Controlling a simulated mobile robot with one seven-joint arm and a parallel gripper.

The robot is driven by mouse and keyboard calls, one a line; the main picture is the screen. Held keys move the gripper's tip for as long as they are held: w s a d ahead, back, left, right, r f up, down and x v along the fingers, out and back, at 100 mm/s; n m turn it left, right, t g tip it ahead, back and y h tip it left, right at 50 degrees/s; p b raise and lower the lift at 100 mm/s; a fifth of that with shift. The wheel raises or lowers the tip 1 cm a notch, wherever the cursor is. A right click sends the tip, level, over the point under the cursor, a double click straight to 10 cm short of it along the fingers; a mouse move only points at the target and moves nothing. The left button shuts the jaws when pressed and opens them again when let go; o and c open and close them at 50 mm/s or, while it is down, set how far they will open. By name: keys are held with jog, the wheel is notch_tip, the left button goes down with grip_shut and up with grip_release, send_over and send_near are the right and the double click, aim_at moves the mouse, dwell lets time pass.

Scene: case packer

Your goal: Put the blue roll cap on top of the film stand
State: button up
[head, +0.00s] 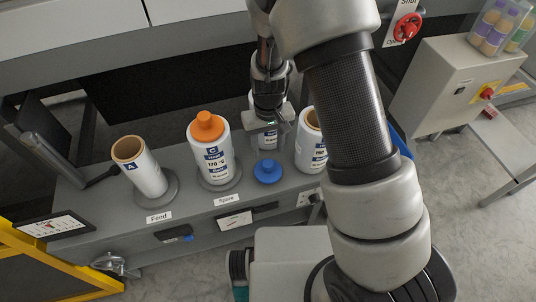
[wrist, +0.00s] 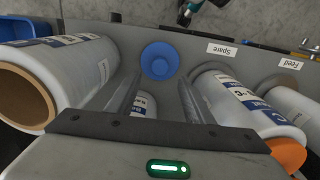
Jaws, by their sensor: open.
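The blue roll cap (head: 268,171) lies on the grey bench top, right of the roll with the orange cap. It also shows in the wrist view (wrist: 160,60), beyond and between my fingertips. My gripper (head: 266,127) is open and empty, above and behind the cap. White film rolls stand in a row: roll A (head: 148,176) with an open core, roll C (head: 212,158) with an orange cap (head: 206,126), and an open-cored roll (head: 309,149) partly behind my arm. Another roll (head: 267,141) is mostly hidden behind my gripper. I cannot tell which part is called the film stand.
Labels "Feed" (head: 158,217) and "Spare" (head: 227,199) are on the bench front. A tilted tablet-like panel (head: 52,227) stands at left. A grey control box (head: 452,85) is at right.

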jog(key=s+d+r+m+t+y, duration=0.1)
jog(key=s+d+r, duration=0.15)
jog(key=r, duration=0.85)
jog(key=s+d+r+t, duration=0.1)
jog(key=d+r, duration=0.2)
jog(key=r, duration=0.8)
jog(key=s+d+r+m+t, duration=0.1)
jog(key=s+d+r, duration=0.3)
jog(key=s+r, duration=0.1)
jog(key=s+d+r+m+t+h, duration=0.1)
jog(key=s+d+r+t, duration=0.1)
jog(key=s+r, duration=0.4)
jog(key=shift+s+d+t, duration=0.3)
jog(key=shift+s+d, duration=0.55)
jog(key=shift+s, duration=0.25)
jog(key=shift+r, duration=0.1)
jog(key=c, duration=0.3)
jog(key=shift+a, duration=0.2)
jog(key=shift+c, duration=0.5)
